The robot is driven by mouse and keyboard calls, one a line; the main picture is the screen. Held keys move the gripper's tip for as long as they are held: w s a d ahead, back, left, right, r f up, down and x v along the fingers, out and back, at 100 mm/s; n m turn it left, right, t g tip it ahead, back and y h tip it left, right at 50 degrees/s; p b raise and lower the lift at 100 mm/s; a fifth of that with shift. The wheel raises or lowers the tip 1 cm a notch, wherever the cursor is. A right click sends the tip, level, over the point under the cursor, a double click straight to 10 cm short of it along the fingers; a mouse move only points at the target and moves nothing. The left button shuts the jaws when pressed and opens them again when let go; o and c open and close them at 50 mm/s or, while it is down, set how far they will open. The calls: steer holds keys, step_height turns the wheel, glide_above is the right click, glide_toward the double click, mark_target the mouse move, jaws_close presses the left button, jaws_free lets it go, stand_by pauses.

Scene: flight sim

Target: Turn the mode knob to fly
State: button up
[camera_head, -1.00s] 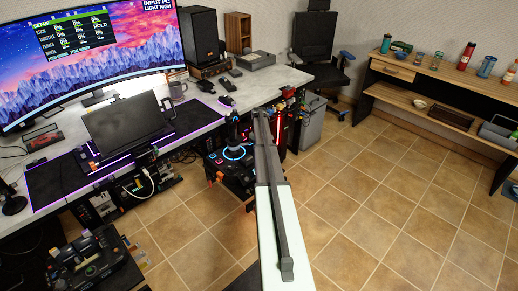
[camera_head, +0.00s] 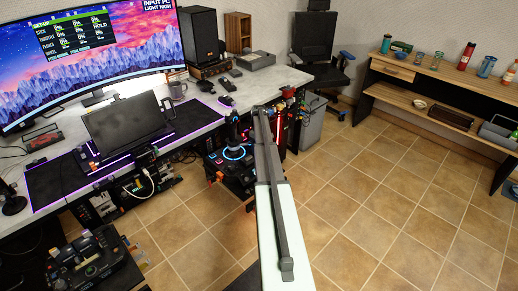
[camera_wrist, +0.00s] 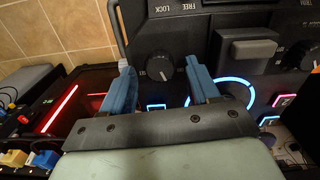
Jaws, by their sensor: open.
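In the wrist view, a round black knob (camera_wrist: 160,66) with a pale pointer mark sits on a dark panel (camera_wrist: 185,28). Upside-down lettering above it reads FREE and LOCK. My gripper (camera_wrist: 159,82) is open, with one blue finger to the left of this knob and one to the right. Gaps show on both sides, and I cannot tell how far the fingertips are above the panel. Another dark knob (camera_wrist: 300,55) is partly seen at the right edge. No FLY label is readable, so I cannot tell which knob is the mode knob. My arm hides the gripper in the head view.
A joystick unit with a blue ring (camera_head: 235,152) shows beside my arm in the head view.

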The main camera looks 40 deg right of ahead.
step_height(320, 180, up, 13)
steer(key=shift+f, duration=0.2)
stand_by(0.8)
steer(key=s+a+f+m, duration=0.2)
steer(key=s+a+f, duration=0.3)
steer(key=a, duration=0.2)
steer(key=s+a+f+m, duration=0.3)
steer(key=s+a+f, duration=0.2)
steer(key=a+f, duration=0.1)
steer(key=s+a+f+m, duration=0.2)
steer(key=s+a+f, duration=0.3)
steer(key=a, duration=0.4)
steer(key=shift+s+f+m, duration=0.2)
steer(key=shift+f+m, duration=0.2)
steer(key=shift+f, duration=0.35)
steer(key=s+a+f+n+g, duration=0.2)
steer(key=s+a+f, duration=0.4)
steer(key=s+a, duration=0.5)
steer(key=s+a+f+n+g, duration=0.2)
steer(key=s+a+f, duration=0.4)
steer(key=s+a, duration=0.6)
steer(key=s+a+f+n+g, duration=0.2)
steer(key=s+a+f, duration=0.4)
steer(key=s+a, duration=0.5)
steer(key=a, duration=0.3)
steer(key=shift+s+n+g, duration=0.2)
steer(key=shift+n+g, duration=0.2)
